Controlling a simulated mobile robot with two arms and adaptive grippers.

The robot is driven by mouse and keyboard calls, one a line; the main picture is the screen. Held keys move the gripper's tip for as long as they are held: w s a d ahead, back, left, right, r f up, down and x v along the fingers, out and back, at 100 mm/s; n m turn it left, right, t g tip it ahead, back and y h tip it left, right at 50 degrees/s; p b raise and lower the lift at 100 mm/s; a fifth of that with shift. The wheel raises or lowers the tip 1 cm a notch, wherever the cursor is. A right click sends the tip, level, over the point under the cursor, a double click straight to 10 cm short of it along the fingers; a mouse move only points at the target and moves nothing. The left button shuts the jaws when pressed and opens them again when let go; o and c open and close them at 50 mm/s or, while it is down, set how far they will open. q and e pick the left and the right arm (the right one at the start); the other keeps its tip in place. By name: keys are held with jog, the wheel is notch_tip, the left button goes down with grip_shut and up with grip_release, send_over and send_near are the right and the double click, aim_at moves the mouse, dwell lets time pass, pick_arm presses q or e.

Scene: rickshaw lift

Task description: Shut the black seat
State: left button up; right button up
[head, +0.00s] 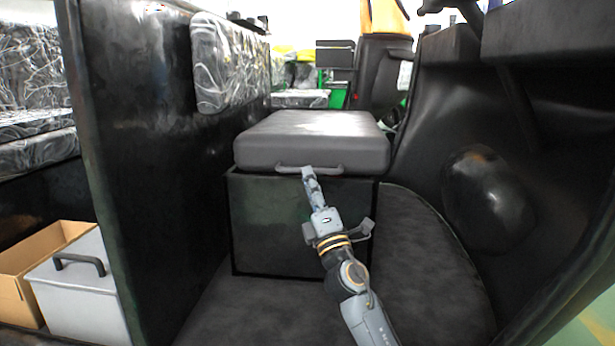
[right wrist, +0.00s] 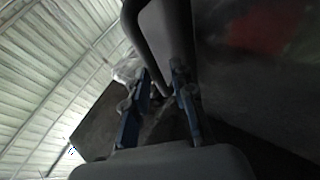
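The black seat (head: 312,140) is a dark grey cushion lying level on top of a black box (head: 265,225) in the head view. I cannot tell whether a thin gap is left under it. A grey bar handle (head: 325,170) sits on its front edge; the handle also shows in the right wrist view (right wrist: 142,38). My right gripper (head: 308,175) reaches up from below to the handle. Its blue fingers (right wrist: 161,70) are apart in the right wrist view, with the handle's end near or between their tips. Contact is unclear. My left gripper is not in view.
A tall black panel (head: 150,130) stands left of the seat, with a patterned cushion (head: 222,62) on it. A curved black wall (head: 490,190) is at right. A cardboard box (head: 20,265) and a grey lidded box (head: 85,295) lie beyond the panel. Dark floor (head: 425,270) is clear.

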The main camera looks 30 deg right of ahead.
jog(key=v, duration=0.5)
jog(key=shift+s+f, duration=0.15)
jog(key=shift+f, duration=0.1)
